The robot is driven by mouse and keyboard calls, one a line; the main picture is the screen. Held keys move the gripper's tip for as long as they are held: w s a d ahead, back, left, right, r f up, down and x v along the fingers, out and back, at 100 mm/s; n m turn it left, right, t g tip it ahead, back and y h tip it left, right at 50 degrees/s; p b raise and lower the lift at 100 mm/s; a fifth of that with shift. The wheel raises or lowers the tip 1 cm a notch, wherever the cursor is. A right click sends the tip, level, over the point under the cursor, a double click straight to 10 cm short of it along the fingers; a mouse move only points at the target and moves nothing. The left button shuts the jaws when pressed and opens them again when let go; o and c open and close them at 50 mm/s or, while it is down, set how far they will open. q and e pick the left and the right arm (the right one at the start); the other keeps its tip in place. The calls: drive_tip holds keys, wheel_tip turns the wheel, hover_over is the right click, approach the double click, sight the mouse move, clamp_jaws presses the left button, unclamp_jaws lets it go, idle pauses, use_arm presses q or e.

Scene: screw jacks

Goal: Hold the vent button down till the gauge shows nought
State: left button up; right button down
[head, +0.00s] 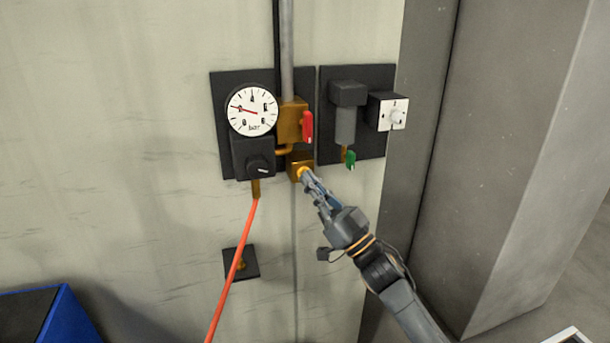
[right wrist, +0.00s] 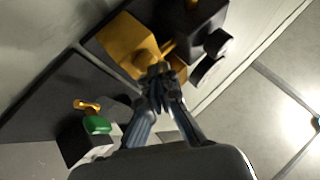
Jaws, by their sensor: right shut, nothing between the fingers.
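The round white gauge (head: 262,100), marked "bar", hangs on a dark panel. Its red needle points left and slightly up, off the nought at lower left; the small figures are hard to read. The brass vent block (head: 294,163) sits below and right of the gauge; it also shows in the right wrist view (right wrist: 122,42). My right gripper (head: 304,178) is shut and empty, its fingertips at the front of this block, over the button. The tips (right wrist: 158,82) hide most of the button, so I cannot tell how far it is pressed. My left gripper is not in view.
A red-handled valve (head: 308,126) is just above the block. A black regulator knob (head: 259,166) is at left, with an orange hose (head: 232,268) below. A green lever (head: 350,159) and a white-faced switch (head: 391,115) are at right, before a grey pillar (head: 500,150).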

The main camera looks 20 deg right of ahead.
drive_tip(key=shift+w, duration=0.35)
idle(2.0)
drive_tip(key=shift+s, duration=0.15)
drive_tip(key=shift+s+p, duration=0.3)
drive_tip(key=shift+s, duration=0.5)
drive_tip(key=s+p, duration=0.2)
drive_tip(key=s, duration=0.3)
drive_tip(key=shift+d, duration=0.1)
drive_tip(key=shift+f, duration=0.15)
